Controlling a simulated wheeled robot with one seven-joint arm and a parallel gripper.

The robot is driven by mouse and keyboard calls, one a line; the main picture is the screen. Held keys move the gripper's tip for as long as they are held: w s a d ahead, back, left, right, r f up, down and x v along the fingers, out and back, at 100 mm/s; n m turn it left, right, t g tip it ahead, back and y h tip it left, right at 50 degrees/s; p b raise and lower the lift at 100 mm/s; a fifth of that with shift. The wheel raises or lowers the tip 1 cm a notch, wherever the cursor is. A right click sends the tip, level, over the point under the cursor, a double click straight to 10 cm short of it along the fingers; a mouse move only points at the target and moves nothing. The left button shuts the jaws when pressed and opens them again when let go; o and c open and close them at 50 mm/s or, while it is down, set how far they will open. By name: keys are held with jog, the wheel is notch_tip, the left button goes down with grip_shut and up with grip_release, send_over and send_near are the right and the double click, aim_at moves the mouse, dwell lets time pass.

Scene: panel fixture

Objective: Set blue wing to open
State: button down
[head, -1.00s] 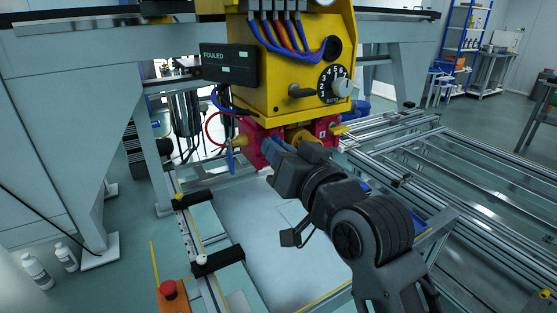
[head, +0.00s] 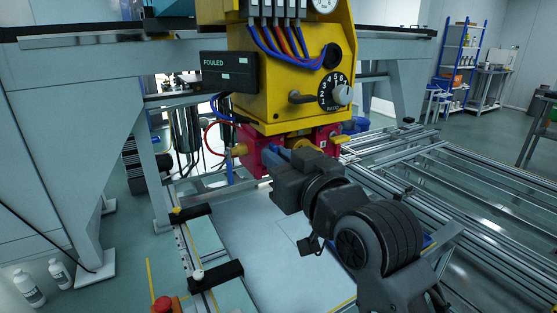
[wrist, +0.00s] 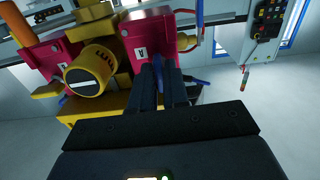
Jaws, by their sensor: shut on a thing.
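My gripper (head: 272,158) is at the front of the left pink-red block (head: 250,146) under the yellow head. In the wrist view its dark fingers (wrist: 163,70) are close together at the block's lower face, shut on a small blue part, which I take to be the blue wing (wrist: 158,63). The fingers hide most of it, so its angle cannot be told. Another blue piece (wrist: 196,82) shows just right of the fingers.
A yellow round knob (wrist: 90,75) stands close left of the fingers. The yellow head (head: 290,85) carries blue and red hoses, a numbered dial (head: 333,93) and a black box (head: 228,70) reading FOULED. A pale plate (head: 270,240) lies below, with an aluminium frame (head: 440,185) right.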

jog(key=shift+f, duration=0.1)
jog(key=c, duration=1.2)
grip_release()
jog(key=shift+s+d, duration=0.1)
jog(key=b+v, duration=0.1)
jog(key=v, duration=0.6)
jog(key=shift+s+d, duration=0.15)
jog(key=shift+s, duration=0.1)
jog(key=s+d+f+m+t+h+p, duration=0.1)
jog(key=s+d+f+m+h, duration=0.25)
jog(key=s+d+f, duration=0.4)
jog(key=s+d+f+m+h, duration=0.3)
jog(key=s+d+f+m, duration=0.1)
jog(key=s+f, duration=0.55)
jog(key=s+d+h, duration=0.1)
jog(key=s+d, duration=0.2)
jog(key=s, duration=0.4)
jog(key=s+d+h, duration=0.1)
jog(key=s+d, duration=0.2)
jog(key=s, duration=0.5)
jog(key=s+d+f+g+h, duration=0.1)
jog(key=s+d, duration=0.2)
jog(key=s, duration=0.4)
jog(key=shift+s+d+n+h+p, duration=0.15)
jog(key=shift+s+n+h+p, duration=0.1)
jog(key=shift+s+p, duration=0.1)
